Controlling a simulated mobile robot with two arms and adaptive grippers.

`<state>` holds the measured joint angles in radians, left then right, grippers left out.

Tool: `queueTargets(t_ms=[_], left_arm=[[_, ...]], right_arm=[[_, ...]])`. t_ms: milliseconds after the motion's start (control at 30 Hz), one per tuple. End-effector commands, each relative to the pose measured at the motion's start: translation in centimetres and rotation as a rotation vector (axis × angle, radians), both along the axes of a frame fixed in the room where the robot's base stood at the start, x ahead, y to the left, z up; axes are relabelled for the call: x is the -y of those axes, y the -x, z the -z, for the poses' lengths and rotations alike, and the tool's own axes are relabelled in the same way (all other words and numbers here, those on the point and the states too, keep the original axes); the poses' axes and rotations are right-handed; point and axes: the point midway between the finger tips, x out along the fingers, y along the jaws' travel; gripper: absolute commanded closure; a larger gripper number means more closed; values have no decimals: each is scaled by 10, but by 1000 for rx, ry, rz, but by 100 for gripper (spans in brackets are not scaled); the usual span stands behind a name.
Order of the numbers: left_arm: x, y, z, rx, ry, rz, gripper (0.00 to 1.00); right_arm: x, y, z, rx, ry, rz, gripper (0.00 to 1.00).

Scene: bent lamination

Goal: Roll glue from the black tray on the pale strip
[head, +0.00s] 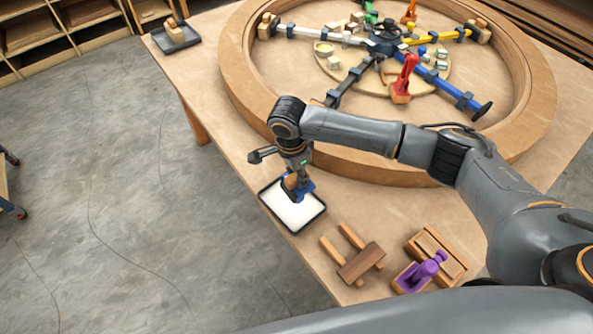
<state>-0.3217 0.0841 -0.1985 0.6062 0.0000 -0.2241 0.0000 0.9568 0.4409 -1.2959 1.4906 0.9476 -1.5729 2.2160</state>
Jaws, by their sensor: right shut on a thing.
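The black tray (314,219) lies at the table's near left edge, with white glue (295,216) spread over its floor. My right gripper (298,190), with blue fingers, is over the tray, pointing down. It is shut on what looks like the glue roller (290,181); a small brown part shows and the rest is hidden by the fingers. I cannot tell whether the roller touches the glue. I cannot single out the pale strip with certainty. My left gripper is not in view.
A large wooden ring (240,90) with coloured spokes and clamps fills the table's middle, just behind my right arm. A wooden frame tool (361,262) and a wooden box (436,250) with a purple tool (422,270) lie right of the tray. Another dark tray (182,43) sits at the far left corner.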

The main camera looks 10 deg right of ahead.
Motion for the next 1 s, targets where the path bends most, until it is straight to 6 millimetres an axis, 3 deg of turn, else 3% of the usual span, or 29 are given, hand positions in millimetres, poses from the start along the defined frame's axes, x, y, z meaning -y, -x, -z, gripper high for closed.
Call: queueTargets(t_ms=[133,400,733,1000], left_arm=[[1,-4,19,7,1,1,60],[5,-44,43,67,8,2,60],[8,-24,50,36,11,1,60],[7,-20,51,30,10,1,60]], right_arm=[[0,0,15,1,1,-1,97],[0,-1,35,2,0,0,97],[0,0,56,0,-1,1,97],[0,-1,59,1,0,1,97]])
